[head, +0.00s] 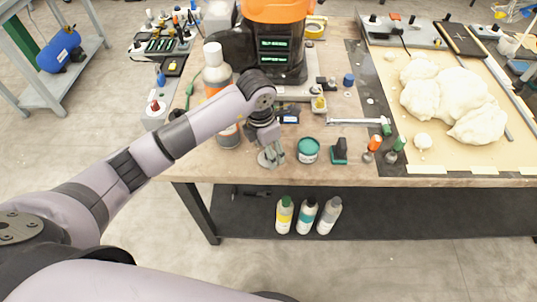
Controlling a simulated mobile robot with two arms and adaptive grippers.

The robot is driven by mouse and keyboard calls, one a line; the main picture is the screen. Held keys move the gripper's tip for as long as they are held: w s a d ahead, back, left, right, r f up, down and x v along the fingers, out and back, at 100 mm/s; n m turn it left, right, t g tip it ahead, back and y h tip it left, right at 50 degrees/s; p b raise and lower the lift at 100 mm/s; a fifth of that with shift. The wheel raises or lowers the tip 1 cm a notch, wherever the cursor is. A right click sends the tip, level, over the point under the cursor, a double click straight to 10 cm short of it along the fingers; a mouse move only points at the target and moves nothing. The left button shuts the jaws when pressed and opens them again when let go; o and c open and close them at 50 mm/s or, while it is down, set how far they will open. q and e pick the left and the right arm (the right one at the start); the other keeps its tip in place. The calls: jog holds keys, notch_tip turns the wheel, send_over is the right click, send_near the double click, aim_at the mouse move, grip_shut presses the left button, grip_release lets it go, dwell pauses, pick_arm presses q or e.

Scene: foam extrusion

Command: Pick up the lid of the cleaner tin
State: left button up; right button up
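A small round teal tin (308,150) stands near the front edge of the workbench, left of the bench's middle. Its top looks teal with a darker rim; I cannot tell the lid apart from the tin. My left gripper (271,158) points down just left of the tin, close to the bench surface and apart from the tin. Its fingers are small and blend with the bench, so their opening and anything between them are unclear. My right gripper is out of view.
A large white bottle with an orange label (213,75) stands behind my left arm. White foam (455,100) lies at right. Bottles (308,215) stand on the lower shelf.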

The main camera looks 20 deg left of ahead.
pick_arm(q)
jog(key=shift+w+d+f, duration=0.1)
jog(key=shift+f, duration=0.95)
jog(key=c, duration=0.6)
jog(key=shift+c, duration=0.2)
